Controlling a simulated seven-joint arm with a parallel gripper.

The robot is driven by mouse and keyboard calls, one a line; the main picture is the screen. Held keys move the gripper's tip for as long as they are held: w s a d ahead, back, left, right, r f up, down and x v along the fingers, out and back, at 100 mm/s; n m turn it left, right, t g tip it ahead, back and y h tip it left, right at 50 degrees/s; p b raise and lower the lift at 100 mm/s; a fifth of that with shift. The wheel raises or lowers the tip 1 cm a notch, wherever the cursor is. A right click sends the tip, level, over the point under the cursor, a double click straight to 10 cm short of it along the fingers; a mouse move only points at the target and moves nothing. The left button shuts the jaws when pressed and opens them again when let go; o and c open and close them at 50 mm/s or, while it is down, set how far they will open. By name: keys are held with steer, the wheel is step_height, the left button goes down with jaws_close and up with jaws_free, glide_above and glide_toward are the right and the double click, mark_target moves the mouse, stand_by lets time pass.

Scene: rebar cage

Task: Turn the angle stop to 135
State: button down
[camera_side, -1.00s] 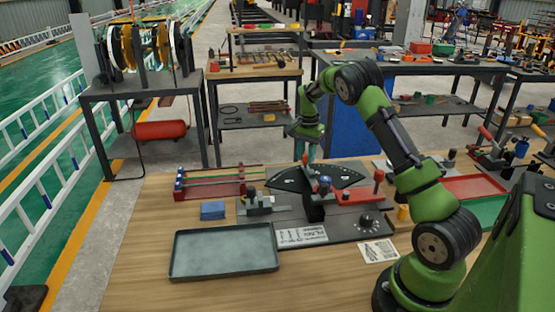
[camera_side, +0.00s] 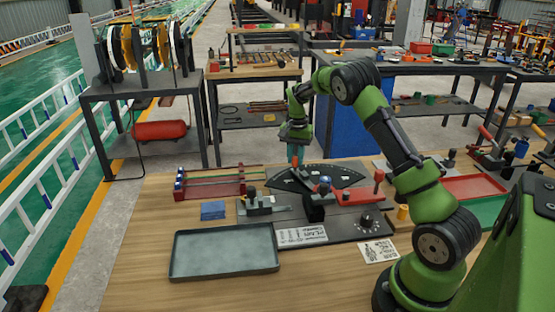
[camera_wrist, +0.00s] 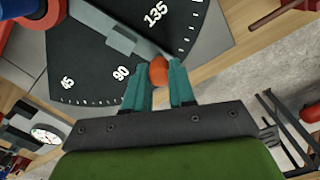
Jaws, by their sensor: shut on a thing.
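The angle stop is a grey bar (camera_wrist: 118,36) with an orange knob (camera_wrist: 159,71) at its outer end. My gripper (camera_wrist: 160,88) has teal fingers shut on this knob. The bar lies across a black fan-shaped dial (camera_wrist: 90,62) with white numbers 45, 90 and 135. It lies between the 90 and 135 marks in the wrist view; the exact reading cannot be told. In the side view my gripper (camera_side: 295,162) points down at the left part of the dial (camera_side: 348,174).
A red lever (camera_side: 365,193) and black block stand right of the dial's pivot. The front of the wooden table is mostly clear.

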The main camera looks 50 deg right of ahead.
steer(key=a+n, duration=0.2)
steer(key=a, duration=0.1)
steer(key=w+a+n, duration=0.1)
steer(key=a+n, duration=0.1)
steer(key=a, duration=0.1)
steer(key=shift+w+n, duration=0.15)
steer(key=shift+n, duration=0.25)
steer(key=shift+a+n, duration=0.7)
steer(key=shift+a, duration=0.25)
steer(key=c, duration=0.9)
jaws_free()
steer(key=shift+c, duration=0.2)
steer(key=shift+r, duration=0.1)
step_height(320, 180, up, 17)
